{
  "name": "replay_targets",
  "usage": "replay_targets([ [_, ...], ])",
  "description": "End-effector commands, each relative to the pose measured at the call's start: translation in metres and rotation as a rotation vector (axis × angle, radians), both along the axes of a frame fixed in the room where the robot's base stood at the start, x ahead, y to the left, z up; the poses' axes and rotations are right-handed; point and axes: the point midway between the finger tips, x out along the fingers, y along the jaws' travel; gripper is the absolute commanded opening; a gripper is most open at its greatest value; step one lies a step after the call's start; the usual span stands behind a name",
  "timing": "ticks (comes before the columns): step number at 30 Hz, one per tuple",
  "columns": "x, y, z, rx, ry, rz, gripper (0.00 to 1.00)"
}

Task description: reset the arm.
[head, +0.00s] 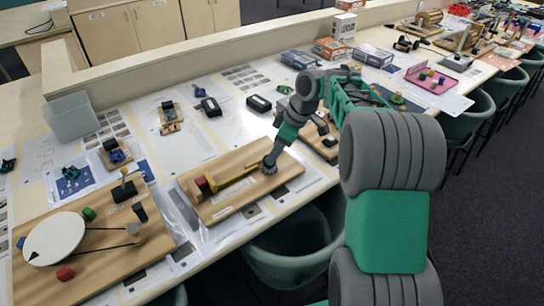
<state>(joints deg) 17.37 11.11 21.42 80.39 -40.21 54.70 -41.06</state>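My arm reaches from the lower right over the long table (290,213). Its narrow end, with my gripper (268,168), points down at the right part of a wooden board (225,207). The board carries a yellow bar (235,187) and a red block (203,184) at its left. The gripper is small and dark here, and I cannot tell whether it is open or shut, or whether it touches the board. My arm hides part of the table behind it.
A larger board with a white disc (55,238) lies at left, near a clear bin (72,116). Boxes (330,48) and a pink tray (432,79) stand farther right. Green chairs (290,260) line the front edge. A low wall (200,47) runs behind.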

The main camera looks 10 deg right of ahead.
Motion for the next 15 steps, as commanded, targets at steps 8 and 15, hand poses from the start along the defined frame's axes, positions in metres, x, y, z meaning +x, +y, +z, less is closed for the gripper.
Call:
replay_targets([
  [8,-0.008,-0.013,0.035,-0.001,0.001,-0.001,0.59],
  [15,-0.008,-0.013,0.036,-0.001,0.001,0.000,0.59],
])
